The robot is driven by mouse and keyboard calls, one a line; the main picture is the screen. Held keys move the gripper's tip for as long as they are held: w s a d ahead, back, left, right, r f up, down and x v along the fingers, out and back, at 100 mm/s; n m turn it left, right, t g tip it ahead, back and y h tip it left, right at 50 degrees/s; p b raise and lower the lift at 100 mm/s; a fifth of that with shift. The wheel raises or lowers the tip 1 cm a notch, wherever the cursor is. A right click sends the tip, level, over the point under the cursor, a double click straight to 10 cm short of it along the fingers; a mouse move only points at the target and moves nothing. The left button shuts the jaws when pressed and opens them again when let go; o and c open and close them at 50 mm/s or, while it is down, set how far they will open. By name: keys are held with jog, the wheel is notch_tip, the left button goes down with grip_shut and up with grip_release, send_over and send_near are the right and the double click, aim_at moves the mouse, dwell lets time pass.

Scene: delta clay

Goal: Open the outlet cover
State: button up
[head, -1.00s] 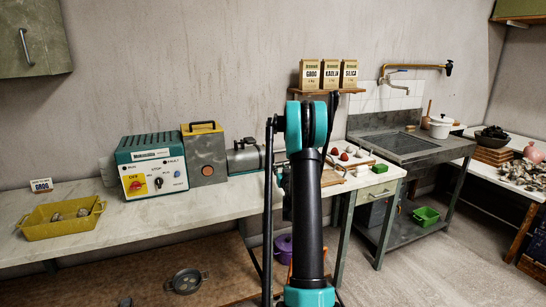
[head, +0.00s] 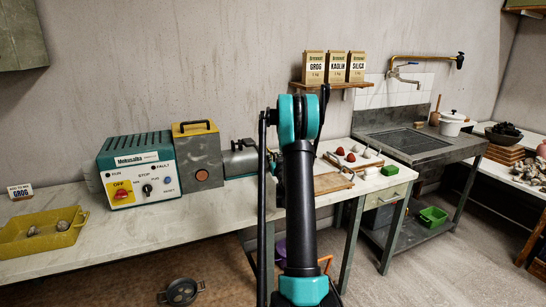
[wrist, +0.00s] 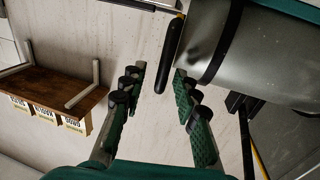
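The machine on the bench has a teal control box (head: 137,168), a grey block with a yellow top (head: 202,158) and a grey metal cylinder (head: 240,160) at its right end. My arm hides what lies right of the cylinder in the head view. In the wrist view the cylinder (wrist: 240,55) fills the upper right, with a black band and a black bar-like handle (wrist: 172,50) beside it. I cannot tell for sure which part is the outlet cover. My gripper (wrist: 159,80) is open and empty, its fingertips just short of the handle. The gripper is hidden in the head view.
A wooden shelf (head: 320,84) with labelled boxes hangs on the wall; it also shows in the wrist view (wrist: 55,90). A yellow tray (head: 40,235) stands at the left. A board (head: 332,182) and small clay pieces lie right of my arm. The bench front is clear.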

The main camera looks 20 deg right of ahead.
jog(key=shift+c, duration=0.6)
grip_shut()
